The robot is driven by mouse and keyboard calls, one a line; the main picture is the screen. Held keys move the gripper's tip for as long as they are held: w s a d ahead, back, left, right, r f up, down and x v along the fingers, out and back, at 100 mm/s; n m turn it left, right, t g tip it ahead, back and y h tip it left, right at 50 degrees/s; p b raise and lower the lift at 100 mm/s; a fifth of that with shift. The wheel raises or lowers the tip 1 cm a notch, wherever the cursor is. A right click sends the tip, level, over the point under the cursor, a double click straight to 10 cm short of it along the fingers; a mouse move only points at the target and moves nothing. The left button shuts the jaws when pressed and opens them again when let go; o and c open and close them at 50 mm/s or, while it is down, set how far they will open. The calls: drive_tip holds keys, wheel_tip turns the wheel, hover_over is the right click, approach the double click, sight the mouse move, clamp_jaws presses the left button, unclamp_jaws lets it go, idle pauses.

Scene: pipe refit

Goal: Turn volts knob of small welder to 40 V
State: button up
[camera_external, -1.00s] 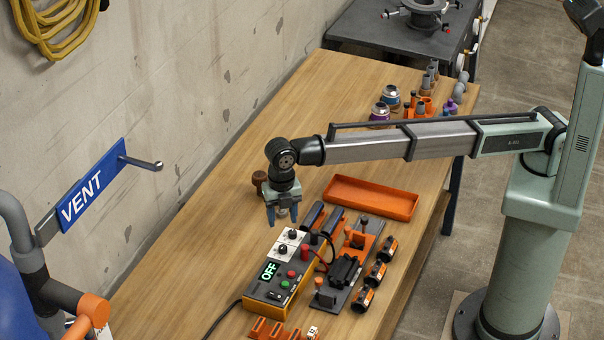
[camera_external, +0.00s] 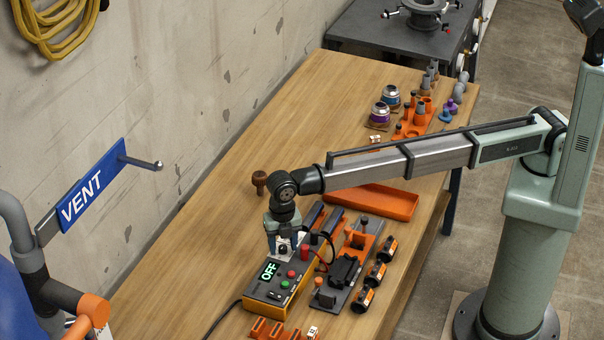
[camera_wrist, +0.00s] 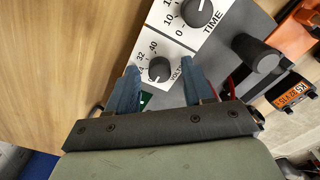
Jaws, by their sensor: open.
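The small welder (camera_external: 262,292) is a yellow and dark box on the bench with a green display (camera_external: 269,271) reading OFF. In the wrist view its volts knob (camera_wrist: 159,69) is a dark round knob on a white dial plate, with 32 and 40 legible beside it. I cannot tell its exact setting. My gripper (camera_wrist: 159,82) is open, with one blue finger on each side of the volts knob; contact is not clear. In the external view my gripper (camera_external: 283,248) points down over the welder's dial end and hides most of the dials.
The time knob (camera_wrist: 197,12) sits beside the volts knob, with a dark cylindrical post (camera_wrist: 262,57) to the right. An orange tray (camera_external: 375,201), a clamp fixture (camera_external: 346,270) and several dark cylinders (camera_external: 375,275) lie right of the welder. Bare wood is left.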

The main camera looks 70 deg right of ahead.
clamp_jaws()
idle(0.3)
